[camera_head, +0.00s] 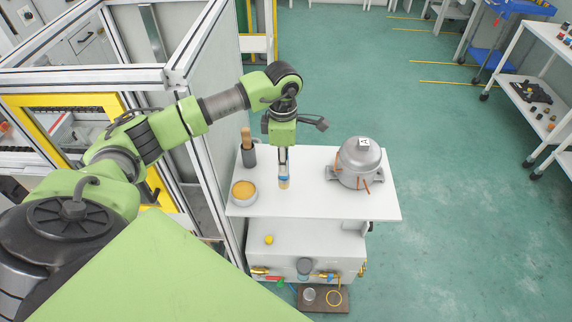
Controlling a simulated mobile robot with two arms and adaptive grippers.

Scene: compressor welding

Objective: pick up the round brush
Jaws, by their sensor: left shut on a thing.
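My left gripper (283,158) points straight down over the white tabletop. It is shut on a slim upright thing with a blue band and a tan lower end, which looks like the round brush (284,184). The gripper hides its upper part. I cannot tell whether its tip touches the tabletop. My right gripper is not in view.
The white tabletop (310,207) also bears a dark holder (249,157) with a wooden-handled tool, a bowl (244,197) of yellowish material and a grey compressor (358,160). Clear tabletop lies in front. A framed enclosure stands at left.

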